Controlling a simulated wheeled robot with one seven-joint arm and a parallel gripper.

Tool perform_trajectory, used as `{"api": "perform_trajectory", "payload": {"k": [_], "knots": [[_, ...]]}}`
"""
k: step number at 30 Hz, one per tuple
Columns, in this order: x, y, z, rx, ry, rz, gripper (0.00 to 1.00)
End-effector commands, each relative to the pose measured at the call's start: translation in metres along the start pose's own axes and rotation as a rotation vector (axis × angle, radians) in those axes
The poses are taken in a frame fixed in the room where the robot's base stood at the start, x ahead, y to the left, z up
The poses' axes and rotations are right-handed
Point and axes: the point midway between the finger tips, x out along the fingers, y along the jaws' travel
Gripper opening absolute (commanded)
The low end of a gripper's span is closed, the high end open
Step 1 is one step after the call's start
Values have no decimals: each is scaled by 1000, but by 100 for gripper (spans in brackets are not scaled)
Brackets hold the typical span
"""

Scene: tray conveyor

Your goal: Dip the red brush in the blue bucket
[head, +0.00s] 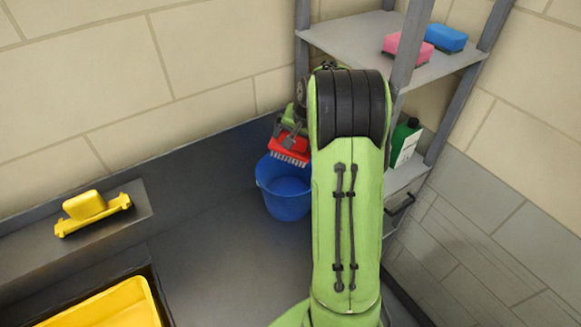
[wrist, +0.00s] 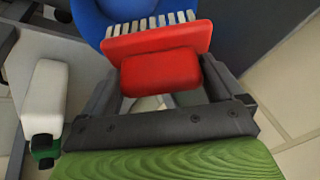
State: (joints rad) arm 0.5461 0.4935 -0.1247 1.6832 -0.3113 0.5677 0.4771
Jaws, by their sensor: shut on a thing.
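The red brush (head: 291,148) with pale bristles is held in my gripper (head: 290,134), just above the blue bucket (head: 284,196) and over its back rim in the head view. In the wrist view, my gripper (wrist: 161,85) is shut on the red brush (wrist: 158,45), whose bristles point toward the blue bucket (wrist: 92,20). The bucket stands on the dark floor. My arm hides part of its right side in the head view. The part of the bucket's inside that shows looks empty.
A yellow brush (head: 92,212) lies on a ledge at the left. A yellow tub (head: 105,308) stands front left.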

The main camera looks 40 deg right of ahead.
Motion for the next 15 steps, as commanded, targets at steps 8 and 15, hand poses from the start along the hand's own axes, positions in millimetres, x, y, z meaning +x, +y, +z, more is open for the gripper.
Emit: {"api": "perform_trajectory", "payload": {"k": [8, 15], "knots": [[-1, 0, 0, 0, 1, 0, 70], [-24, -7, -8, 0, 2, -1, 70]]}}
